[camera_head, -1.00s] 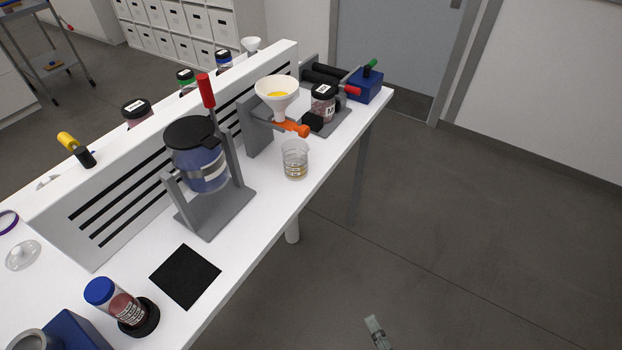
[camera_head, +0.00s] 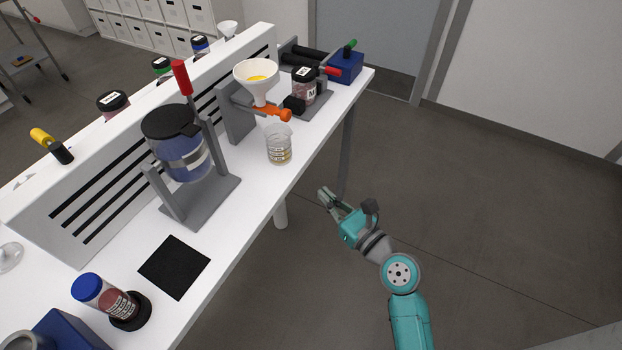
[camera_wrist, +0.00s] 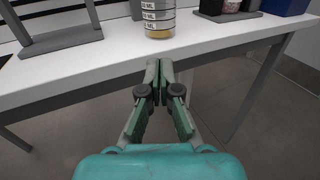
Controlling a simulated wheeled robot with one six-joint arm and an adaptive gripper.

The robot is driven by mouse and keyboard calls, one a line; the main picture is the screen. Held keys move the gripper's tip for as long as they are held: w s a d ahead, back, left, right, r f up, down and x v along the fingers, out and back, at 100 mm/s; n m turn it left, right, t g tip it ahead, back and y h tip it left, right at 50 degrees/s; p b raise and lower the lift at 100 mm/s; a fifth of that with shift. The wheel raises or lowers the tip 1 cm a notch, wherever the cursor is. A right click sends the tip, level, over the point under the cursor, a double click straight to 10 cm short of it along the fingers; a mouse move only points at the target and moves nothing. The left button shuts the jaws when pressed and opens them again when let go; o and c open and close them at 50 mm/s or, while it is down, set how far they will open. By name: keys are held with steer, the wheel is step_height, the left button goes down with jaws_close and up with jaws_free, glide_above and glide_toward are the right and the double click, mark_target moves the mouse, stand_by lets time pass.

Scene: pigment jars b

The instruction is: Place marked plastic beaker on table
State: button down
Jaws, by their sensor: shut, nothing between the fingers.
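The marked plastic beaker (camera_head: 279,146) stands upright on the white table (camera_head: 222,226) near its front edge, beside the funnel stand. It is clear, with graduation marks and a little amber content at the bottom. In the wrist view the beaker (camera_wrist: 159,18) shows at the top centre, its upper part cut off. My gripper (camera_head: 323,194) is off the table's front edge, to the lower right of the beaker and apart from it. In the wrist view my gripper (camera_wrist: 160,68) is shut and empty, its fingertips pointing toward the table edge below the beaker.
A white funnel (camera_head: 257,80) with yellow content sits in a grey stand with an orange clamp (camera_head: 277,114). A blue jar (camera_head: 180,150) in a grey frame stands left of the beaker. A black mat (camera_head: 174,267) lies in front. Table between mat and beaker is clear.

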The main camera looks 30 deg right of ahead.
mark_target(287, 157)
steer(key=x, duration=1.3)
steer(key=shift+w, duration=0.1)
steer(key=shift+x, duration=1.8)
steer(key=shift+f, duration=0.1)
steer(key=shift+d, duration=0.1)
